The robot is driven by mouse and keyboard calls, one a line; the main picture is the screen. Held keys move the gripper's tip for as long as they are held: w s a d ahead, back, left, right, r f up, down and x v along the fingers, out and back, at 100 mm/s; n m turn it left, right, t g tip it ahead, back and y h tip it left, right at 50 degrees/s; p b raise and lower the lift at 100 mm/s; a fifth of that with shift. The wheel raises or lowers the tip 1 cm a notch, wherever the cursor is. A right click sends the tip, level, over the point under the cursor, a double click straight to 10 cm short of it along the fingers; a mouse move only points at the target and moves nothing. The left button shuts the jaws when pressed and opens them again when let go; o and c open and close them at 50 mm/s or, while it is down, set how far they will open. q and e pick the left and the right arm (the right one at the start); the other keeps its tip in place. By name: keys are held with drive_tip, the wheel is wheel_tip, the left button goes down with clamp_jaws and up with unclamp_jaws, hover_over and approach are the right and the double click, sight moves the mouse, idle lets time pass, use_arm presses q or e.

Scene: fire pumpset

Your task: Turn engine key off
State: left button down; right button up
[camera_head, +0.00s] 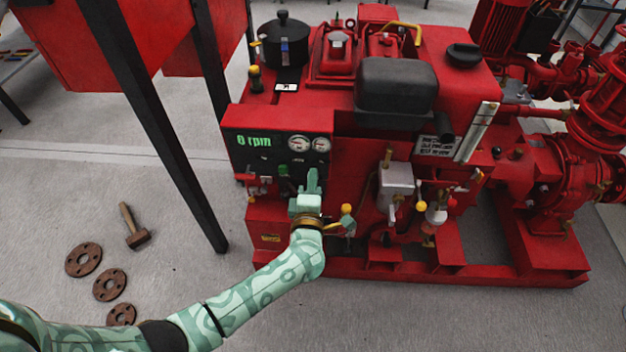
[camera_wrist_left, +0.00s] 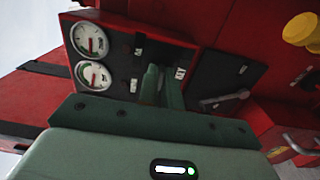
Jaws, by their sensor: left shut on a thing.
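The red engine's black control panel (camera_head: 277,152) faces me, with green digits reading what looks like "0 rpm" and two round white gauges. My left gripper (camera_head: 312,178) is at the lower right part of this panel, below the gauges. In the left wrist view its two fingers (camera_wrist_left: 163,82) are close together against the panel, next to the gauges (camera_wrist_left: 92,58). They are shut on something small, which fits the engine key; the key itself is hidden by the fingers. My right gripper shows in neither view.
A yellow-knobbed lever (camera_head: 346,209) stands just right of my left wrist. A grey box (camera_head: 396,180) and pipework are farther right. A black post (camera_head: 160,130) stands left of the engine. A hammer (camera_head: 134,228) and rusty flanges (camera_head: 109,285) lie on the floor.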

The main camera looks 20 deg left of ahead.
use_arm(q)
drive_tip(key=shift+s+f, duration=0.1)
drive_tip(key=shift+f, duration=0.05)
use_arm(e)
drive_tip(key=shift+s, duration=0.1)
use_arm(q)
drive_tip(key=c, duration=1.6)
unclamp_jaws()
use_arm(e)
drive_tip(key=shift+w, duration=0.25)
use_arm(q)
drive_tip(key=p+v, duration=0.4)
drive_tip(key=v, duration=1.2)
drive_tip(key=shift+s+d+p, duration=0.1)
drive_tip(key=shift+s+p, duration=0.05)
drive_tip(key=shift+p, duration=0.2)
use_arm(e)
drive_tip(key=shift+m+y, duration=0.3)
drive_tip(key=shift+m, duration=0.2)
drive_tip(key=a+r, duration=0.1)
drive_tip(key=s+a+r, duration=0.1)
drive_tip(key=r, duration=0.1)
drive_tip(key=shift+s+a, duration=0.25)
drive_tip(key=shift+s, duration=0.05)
